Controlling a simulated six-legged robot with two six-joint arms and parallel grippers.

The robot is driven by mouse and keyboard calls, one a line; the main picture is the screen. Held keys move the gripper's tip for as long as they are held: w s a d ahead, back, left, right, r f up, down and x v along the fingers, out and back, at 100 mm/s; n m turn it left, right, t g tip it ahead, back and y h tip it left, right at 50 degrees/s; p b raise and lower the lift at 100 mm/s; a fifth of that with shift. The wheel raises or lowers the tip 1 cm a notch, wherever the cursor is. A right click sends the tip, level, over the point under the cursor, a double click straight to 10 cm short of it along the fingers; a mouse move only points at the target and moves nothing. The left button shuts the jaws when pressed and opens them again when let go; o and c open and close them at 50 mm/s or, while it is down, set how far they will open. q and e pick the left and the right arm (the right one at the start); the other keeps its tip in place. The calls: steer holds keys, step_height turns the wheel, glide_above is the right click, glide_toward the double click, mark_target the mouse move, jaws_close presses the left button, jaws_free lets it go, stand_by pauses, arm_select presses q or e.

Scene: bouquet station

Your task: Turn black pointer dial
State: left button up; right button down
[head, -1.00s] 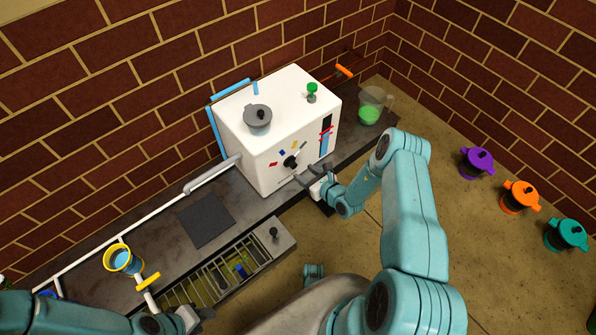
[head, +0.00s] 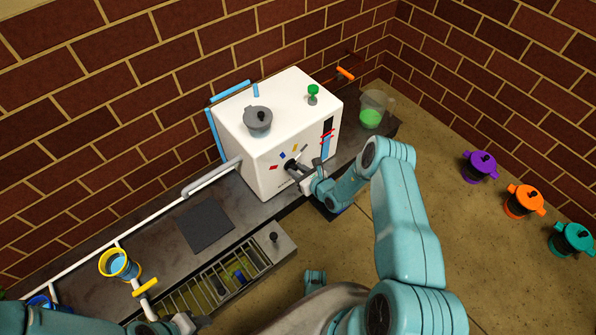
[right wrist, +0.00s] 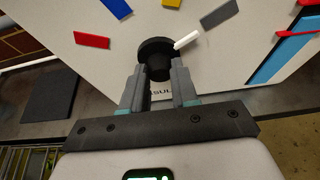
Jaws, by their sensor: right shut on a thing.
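The black pointer dial (right wrist: 157,54) is on the front face of the white box (head: 262,160). Its white pointer (right wrist: 186,40) points up and right in the right wrist view, towards the grey mark (right wrist: 220,14). Red, blue and yellow marks also surround the dial. My right gripper (right wrist: 159,76) is shut on the dial, one finger on each side of it. In the head view my right gripper (head: 297,172) covers most of the dial. My left gripper (head: 190,322) is at the bottom edge, away from the box; its jaw opening is unclear.
A grey lidded pot (head: 258,121) and a green knob (head: 313,93) are on top of the box. A jug of green liquid (head: 372,112) stands to its right. A grated drawer (head: 282,248) sticks out in front. Purple (head: 479,167), orange (head: 522,202) and teal pots (head: 569,239) stand at right.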

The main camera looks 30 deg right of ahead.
steer(key=shift+a+f+n+t+h+b, duration=0.1)
steer(key=shift+f+n+t+h+b, duration=0.6)
steer(key=shift+n, duration=2.55)
steer(key=shift+a+r+n+t+h+b, duration=0.2)
steer(key=shift+n+t+h, duration=1.2)
steer(key=shift+n, duration=1.8)
steer(key=shift+a+f+n+t+h+b, duration=0.2)
steer(key=shift+n+t+h, duration=0.85)
steer(key=shift+n, duration=2.2)
steer(key=shift+d+n, duration=0.15)
steer(key=shift+n, duration=0.15)
